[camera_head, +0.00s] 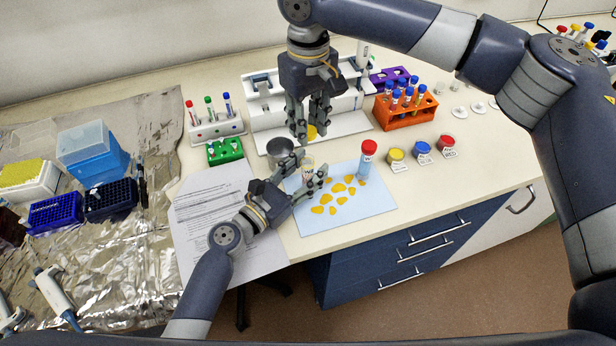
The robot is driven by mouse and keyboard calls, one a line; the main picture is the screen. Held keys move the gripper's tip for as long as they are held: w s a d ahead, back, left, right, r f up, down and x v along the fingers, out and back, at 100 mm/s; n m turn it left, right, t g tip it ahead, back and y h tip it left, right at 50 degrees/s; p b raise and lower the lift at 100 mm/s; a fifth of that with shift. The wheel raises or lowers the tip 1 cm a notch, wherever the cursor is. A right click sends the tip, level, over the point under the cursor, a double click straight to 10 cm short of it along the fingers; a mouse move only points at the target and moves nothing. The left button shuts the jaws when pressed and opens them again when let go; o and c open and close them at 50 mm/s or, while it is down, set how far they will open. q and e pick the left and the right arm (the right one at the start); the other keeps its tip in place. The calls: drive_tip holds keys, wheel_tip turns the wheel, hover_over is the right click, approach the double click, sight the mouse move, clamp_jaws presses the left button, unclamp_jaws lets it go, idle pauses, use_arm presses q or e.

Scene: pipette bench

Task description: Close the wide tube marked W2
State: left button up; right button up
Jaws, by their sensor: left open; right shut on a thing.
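My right gripper (309,127) points down above the bench and is shut on a yellow cap (312,132). A clear wide tube (308,160) without a visible cap stands below it, at the back left of the light blue mat (376,206); no W2 mark is readable. My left gripper (315,178) is open beside this tube, with its fingers hiding the lower part; I cannot tell whether they touch it. Another wide tube (366,162) with a red cap stands upright on the mat to the right.
Yellow patches (341,187) lie on the mat. A grey cup (280,150) stands close left of the clear tube. Yellow (396,155), blue (421,149) and red (446,143) caps sit at the right. An orange rack (405,112) and a green rack (225,151) stand behind.

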use_arm(q)
drive_tip(key=shift+c, duration=0.3)
clamp_jaws()
use_arm(e)
drive_tip(key=shift+f, duration=2.45)
drive_tip(key=shift+f, duration=0.1)
drive_tip(key=shift+f, duration=0.8)
drive_tip(key=shift+f, duration=0.55)
